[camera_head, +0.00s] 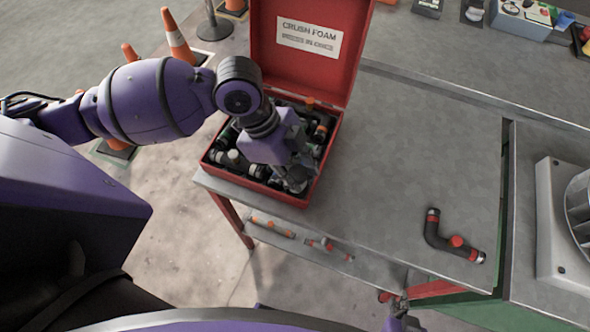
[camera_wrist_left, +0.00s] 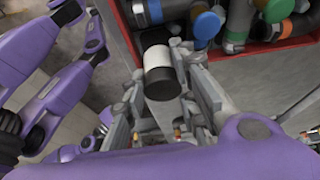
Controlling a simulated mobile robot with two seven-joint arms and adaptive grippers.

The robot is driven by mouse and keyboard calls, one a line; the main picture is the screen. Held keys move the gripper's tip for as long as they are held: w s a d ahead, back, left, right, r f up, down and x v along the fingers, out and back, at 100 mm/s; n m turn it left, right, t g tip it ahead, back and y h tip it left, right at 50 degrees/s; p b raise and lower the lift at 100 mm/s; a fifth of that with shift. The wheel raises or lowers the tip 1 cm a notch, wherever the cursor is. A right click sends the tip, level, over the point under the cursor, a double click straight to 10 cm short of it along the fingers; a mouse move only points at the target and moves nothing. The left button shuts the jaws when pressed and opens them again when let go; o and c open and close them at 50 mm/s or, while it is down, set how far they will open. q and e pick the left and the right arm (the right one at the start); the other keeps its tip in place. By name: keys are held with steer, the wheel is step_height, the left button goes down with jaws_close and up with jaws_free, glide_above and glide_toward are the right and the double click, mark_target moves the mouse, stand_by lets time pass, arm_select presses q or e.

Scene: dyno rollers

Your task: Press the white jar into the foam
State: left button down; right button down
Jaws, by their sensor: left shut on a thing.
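The red case (camera_head: 330,140) labelled "CRUSH FOAM" stands open on the grey bench, its lid (camera_head: 310,40) raised at the back. It is filled with several dark fittings and jars; the foam itself is hard to make out. My left gripper (camera_head: 294,184) is over the front part of the case. In the left wrist view, my left gripper (camera_wrist_left: 168,100) is shut on the white jar (camera_wrist_left: 158,62), a white cylinder with black ends, close to the red case wall (camera_wrist_left: 126,45). The gripper hides the jar in the head view. My right gripper (camera_head: 398,305) is partly visible at the bottom edge, its fingers unclear.
A black elbow pipe (camera_head: 440,238) with red parts lies on the bench to the right. The bench middle (camera_head: 410,130) is clear. A lower shelf (camera_head: 320,250) holds several small fittings. Orange cones (camera_head: 178,40) stand on the floor behind at left.

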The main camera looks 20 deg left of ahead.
steer(key=shift+w+r, duration=0.15)
stand_by(0.5)
steer(key=shift+w+a+r, duration=0.1)
steer(key=shift+w+r, duration=0.2)
steer(key=shift+r, duration=0.1)
arm_select(q)
steer(key=shift+f, duration=0.15)
stand_by(0.5)
steer(key=shift+f, duration=0.35)
arm_select(e)
steer(key=shift+s+f, duration=0.1)
arm_select(q)
steer(key=shift+f, duration=0.3)
steer(key=shift+f, duration=0.15)
steer(key=shift+s+f, duration=0.1)
steer(key=shift+f, duration=0.05)
